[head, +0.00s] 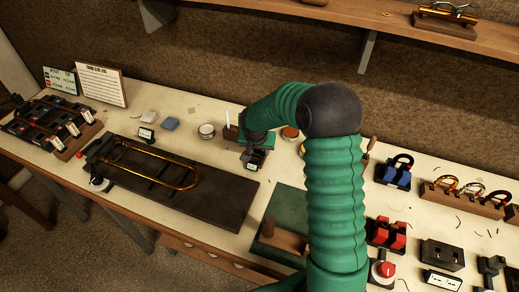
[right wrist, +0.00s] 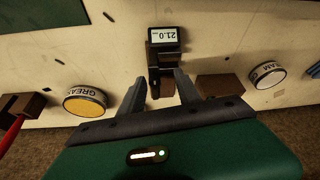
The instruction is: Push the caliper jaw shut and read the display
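My left gripper is not in view.
A dark mat (head: 225,200) bears a brass slide (head: 185,180) to the left. Round grease tins (right wrist: 86,102) and (right wrist: 266,74) flank the caliper. A green mat (head: 285,205) lies in front. Racks and red blocks (head: 388,234) crowd the right; a shelf (head: 340,15) overhangs the back.

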